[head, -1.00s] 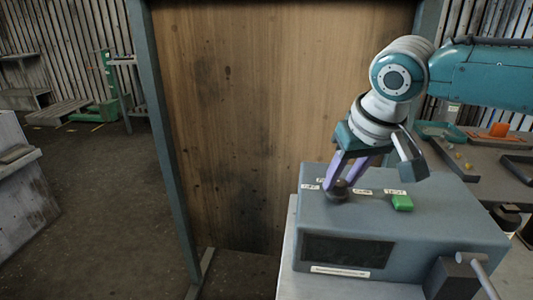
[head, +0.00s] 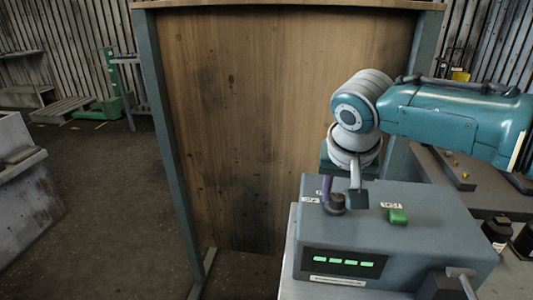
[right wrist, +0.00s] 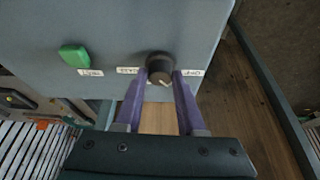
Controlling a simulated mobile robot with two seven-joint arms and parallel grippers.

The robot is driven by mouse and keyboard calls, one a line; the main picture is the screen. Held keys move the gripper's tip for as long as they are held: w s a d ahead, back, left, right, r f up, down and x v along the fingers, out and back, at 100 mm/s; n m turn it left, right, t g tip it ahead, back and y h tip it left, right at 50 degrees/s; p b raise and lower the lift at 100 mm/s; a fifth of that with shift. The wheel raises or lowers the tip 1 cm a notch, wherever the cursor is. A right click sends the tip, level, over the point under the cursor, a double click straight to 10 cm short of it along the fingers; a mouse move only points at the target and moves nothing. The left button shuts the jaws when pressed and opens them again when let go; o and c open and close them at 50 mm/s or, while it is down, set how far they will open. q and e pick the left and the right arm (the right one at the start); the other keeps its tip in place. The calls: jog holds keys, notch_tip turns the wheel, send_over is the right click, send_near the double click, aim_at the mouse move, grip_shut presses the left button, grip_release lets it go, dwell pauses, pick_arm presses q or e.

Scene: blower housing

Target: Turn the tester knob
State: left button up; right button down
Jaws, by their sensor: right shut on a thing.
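The tester is a grey box (head: 430,215) with a dark round knob (head: 336,203) on top, near its left end. A small display (head: 343,262) on its front face shows several lit green marks. My right gripper (head: 334,197) reaches down onto the knob from above. In the right wrist view its purple fingers (right wrist: 159,74) are shut on the knob (right wrist: 159,64), one on each side. A pale pointer mark on the knob points toward the gripper, slightly right. White labels (right wrist: 192,72) lie beside the knob, partly covered by the fingers. My left gripper is not in view.
A green button (head: 398,216) stands on the tester top, right of the knob. A wooden panel (head: 250,110) in a blue-grey frame rises behind. Dark containers (head: 497,233) stand at right. Open floor (head: 100,200) lies left.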

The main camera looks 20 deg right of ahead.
jog(key=shift+w+a+m+g+h, duration=0.1)
jog(key=shift+m+g+h, duration=0.3)
jog(key=shift+m, duration=1.2)
jog(key=c, duration=0.5)
grip_release()
jog(key=p+v, duration=0.2)
jog(key=v, duration=0.8)
jog(key=shift+a, duration=0.1)
jog(key=shift+f, duration=0.1)
